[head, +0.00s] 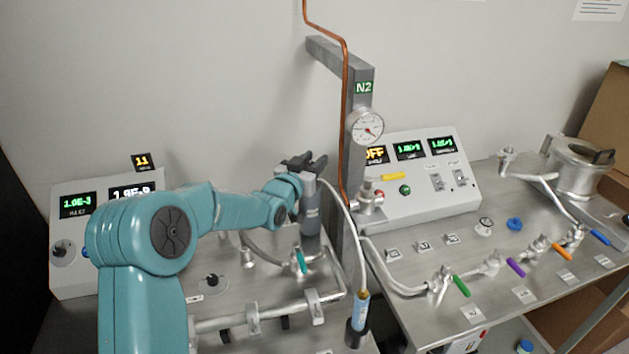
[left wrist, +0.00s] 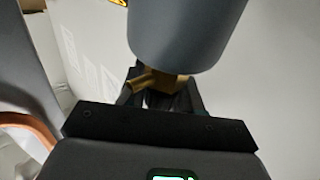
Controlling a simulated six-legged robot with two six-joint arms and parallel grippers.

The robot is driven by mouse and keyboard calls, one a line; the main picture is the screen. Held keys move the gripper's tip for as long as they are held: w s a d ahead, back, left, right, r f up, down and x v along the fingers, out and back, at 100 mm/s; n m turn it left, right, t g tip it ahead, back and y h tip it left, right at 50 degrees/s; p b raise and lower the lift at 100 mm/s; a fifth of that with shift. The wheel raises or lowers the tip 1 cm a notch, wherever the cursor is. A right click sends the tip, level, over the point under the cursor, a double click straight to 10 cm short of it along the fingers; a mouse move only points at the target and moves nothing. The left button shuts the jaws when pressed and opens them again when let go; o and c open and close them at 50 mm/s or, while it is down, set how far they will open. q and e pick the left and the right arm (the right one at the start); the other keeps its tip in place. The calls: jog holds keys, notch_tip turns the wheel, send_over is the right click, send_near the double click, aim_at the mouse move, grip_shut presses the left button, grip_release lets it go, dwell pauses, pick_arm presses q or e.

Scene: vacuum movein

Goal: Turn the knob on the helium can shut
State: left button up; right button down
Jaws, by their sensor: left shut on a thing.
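The helium can (head: 311,217) is a dark grey cylinder standing upright on the left bench, in the middle of the head view. My left gripper (head: 307,164) is at its top end, shut on the knob there, which the jaws hide in the head view. In the left wrist view the can (left wrist: 185,35) fills the upper middle. A brass valve piece (left wrist: 165,82) with a short side spout shows at its end, between the dark fingers. The knob itself is mostly hidden there, so its turn cannot be told. My right gripper is not in view.
A white hose runs from near the can's top to a light blue wand (head: 361,309) in a dark holder. A grey post (head: 355,100) with a gauge (head: 366,127) and copper pipe stands close right. A teal-handled valve (head: 300,261) and pipes lie in front.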

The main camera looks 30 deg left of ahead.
pick_arm(q)
jog(key=shift+f+n+y+b, duration=0.45)
jog(key=shift+y+b, duration=0.15)
jog(key=shift+b, duration=0.15)
jog(key=shift+r+n+y+b, duration=0.15)
jog(key=shift+n+y+b, duration=0.2)
jog(key=shift+y, duration=0.25)
jog(key=shift+r+n+g+y, duration=0.2)
jog(key=shift+n+g+y, duration=0.2)
jog(key=shift+y, duration=0.2)
jog(key=y, duration=0.1)
jog(key=n+g+y+p, duration=0.1)
jog(key=n+y, duration=0.1)
jog(key=shift+s+a+r+p, duration=0.1)
jog(key=shift+a+r+p, duration=0.15)
jog(key=shift+p, duration=0.1)
jog(key=shift+s+a+f+n+g+y+p, duration=0.1)
jog(key=shift+a+n+g+y+p, duration=0.15)
jog(key=shift+n+g+y+p, duration=0.6)
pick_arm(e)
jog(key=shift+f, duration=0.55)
pick_arm(q)
jog(key=shift+y, duration=0.45)
jog(key=o, duration=1)
